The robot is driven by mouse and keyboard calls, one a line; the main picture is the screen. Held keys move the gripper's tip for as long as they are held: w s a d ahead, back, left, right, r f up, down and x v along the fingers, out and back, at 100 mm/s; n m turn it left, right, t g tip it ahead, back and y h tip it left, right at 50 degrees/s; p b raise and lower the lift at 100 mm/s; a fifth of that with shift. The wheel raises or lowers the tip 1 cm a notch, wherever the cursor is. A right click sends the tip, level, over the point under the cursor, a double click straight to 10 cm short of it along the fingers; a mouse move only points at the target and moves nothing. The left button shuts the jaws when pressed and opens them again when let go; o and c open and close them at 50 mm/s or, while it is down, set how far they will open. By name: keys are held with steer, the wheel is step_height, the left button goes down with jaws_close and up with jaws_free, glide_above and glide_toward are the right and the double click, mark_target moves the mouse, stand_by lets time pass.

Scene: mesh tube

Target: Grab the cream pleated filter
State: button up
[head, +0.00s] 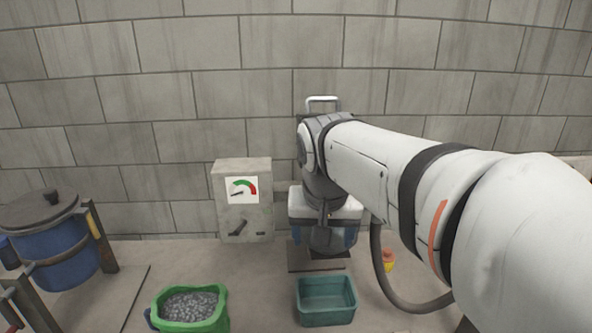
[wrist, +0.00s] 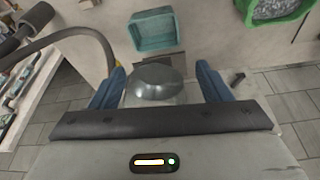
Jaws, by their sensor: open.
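My gripper (wrist: 160,78) shows in the wrist view with its two blue fingers apart. Between them is a smooth grey domed top (wrist: 157,84) with a pale body below it. I cannot tell whether any of this is the cream pleated filter, as no pleats show. In the head view my gripper (head: 324,238) is beyond the teal bin, partly hidden by my own arm. No cream pleated filter can be made out there. My arm covers much of the middle and right.
A teal bin (head: 326,299) stands in front of the gripper, with a green container of gravel (head: 190,309) to its left. A grey gauge box (head: 242,201) stands by the block wall. A blue lidded pot (head: 58,249) is at far left.

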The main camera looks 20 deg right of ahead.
steer(key=shift+o, duration=0.8)
steer(key=w+d+r+m+h, duration=0.1)
steer(key=w+d+r+m, duration=0.1)
steer(key=w+r+m, duration=0.1)
steer(key=w+d+r+m, duration=0.2)
steer(key=w+r+m, duration=0.1)
steer(key=w+r, duration=0.3)
steer(key=w+d+r+m+g+h, duration=0.1)
steer(key=w+d+r+m, duration=0.1)
steer(key=w, duration=0.4)
steer(key=shift+w+r+m+h, duration=0.15)
steer(key=shift+r+m, duration=0.15)
steer(key=shift+r, duration=0.4)
steer(key=shift+w+r+m+h, duration=0.15)
steer(key=shift+r+m, duration=0.15)
steer(key=shift+r, duration=0.35)
steer(key=shift+d+f, duration=0.15)
steer(key=shift+d, duration=0.05)
steer(key=shift+p+x, duration=0.3)
steer(key=shift+x, duration=0.65)
steer(key=shift+s+p+x, duration=0.15)
steer(key=shift+p+x, duration=0.15)
steer(key=shift+x, duration=1.05)
steer(key=shift+s+p+x, duration=0.15)
steer(key=shift+p+x, duration=0.15)
steer(key=shift+x, duration=1.05)
steer(key=shift+c, duration=0.5)
steer(key=c, duration=1)
